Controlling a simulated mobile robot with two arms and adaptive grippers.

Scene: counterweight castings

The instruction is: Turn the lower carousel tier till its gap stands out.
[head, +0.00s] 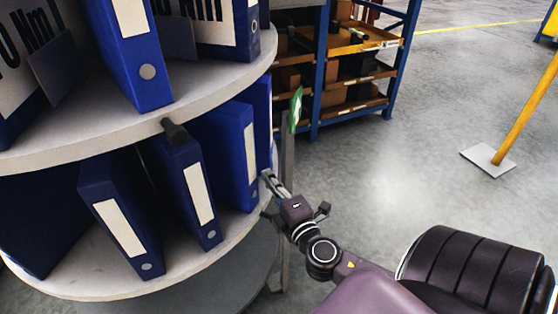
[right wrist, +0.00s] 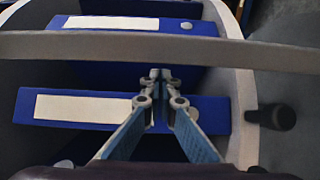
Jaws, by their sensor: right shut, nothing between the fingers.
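The carousel has an upper tier (head: 90,142) and a lower tier (head: 215,250), both pale round shelves bearing blue binders. On the lower tier stand a leaning binder (head: 95,195), another binder (head: 180,165) and further binders at the right (head: 228,130). A dark peg (head: 174,131) shows by the upper tier's rim; a dark peg also shows in the right wrist view (right wrist: 272,117). My right gripper (head: 268,180) is shut and empty, its tips at the right side of the lower tier by the binders. Contact cannot be told. It also shows in the right wrist view (right wrist: 160,76). My left gripper is out of view.
A blue shelving rack (head: 317,80) with brown bins stands behind the carousel. A green sign on a grey post (head: 287,150) stands close behind my right gripper. A yellow post on a pale base plate (head: 488,160) is at the right. The floor between is clear.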

